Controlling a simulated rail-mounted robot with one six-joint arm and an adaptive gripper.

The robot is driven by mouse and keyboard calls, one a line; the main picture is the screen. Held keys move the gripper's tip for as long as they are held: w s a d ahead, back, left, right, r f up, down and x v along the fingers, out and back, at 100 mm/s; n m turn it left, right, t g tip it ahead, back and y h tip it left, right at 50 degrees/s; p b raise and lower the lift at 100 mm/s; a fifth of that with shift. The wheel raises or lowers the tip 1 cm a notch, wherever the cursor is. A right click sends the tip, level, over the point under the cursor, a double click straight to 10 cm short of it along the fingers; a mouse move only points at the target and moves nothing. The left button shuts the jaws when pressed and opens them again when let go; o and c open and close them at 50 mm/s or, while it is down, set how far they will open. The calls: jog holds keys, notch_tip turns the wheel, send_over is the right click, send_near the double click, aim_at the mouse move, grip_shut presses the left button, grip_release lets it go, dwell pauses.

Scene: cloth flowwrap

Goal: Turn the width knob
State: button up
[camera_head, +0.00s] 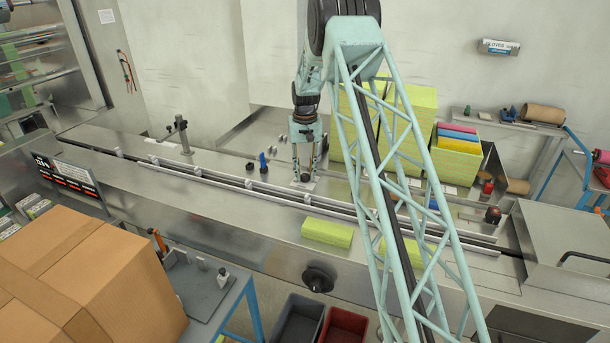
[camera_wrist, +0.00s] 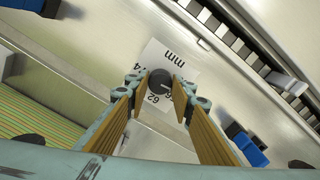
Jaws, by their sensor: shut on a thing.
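The width knob (camera_wrist: 159,79) is a small dark round knob with a pale pointer mark. It stands on a white dial plate (camera_wrist: 154,53) printed with "mm", "62" and other numbers partly covered by my fingers. My gripper (camera_wrist: 158,90) points down with one tan-padded finger on each side of the knob, shut on it. In the head view my gripper (camera_head: 303,174) is down at the machine's steel deck behind the conveyor rails. The white plate (camera_head: 302,184) shows under the fingertips there, while the knob itself is hidden.
A blue-topped peg (camera_head: 263,162) and a black knob (camera_head: 249,166) stand left of my gripper. Conveyor rails (camera_head: 220,181) run in front. Tall green stacks (camera_head: 418,98) rise close behind on the right. A yellow-green pack (camera_head: 327,233) lies on the front deck.

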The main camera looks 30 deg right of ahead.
aim_at(305, 175)
jog(key=shift+n, duration=1.7)
jog(key=o, duration=0.8)
jog(key=shift+o, duration=0.2)
jog(key=shift+r, duration=0.15)
notch_tip(305, 175, up, 12)
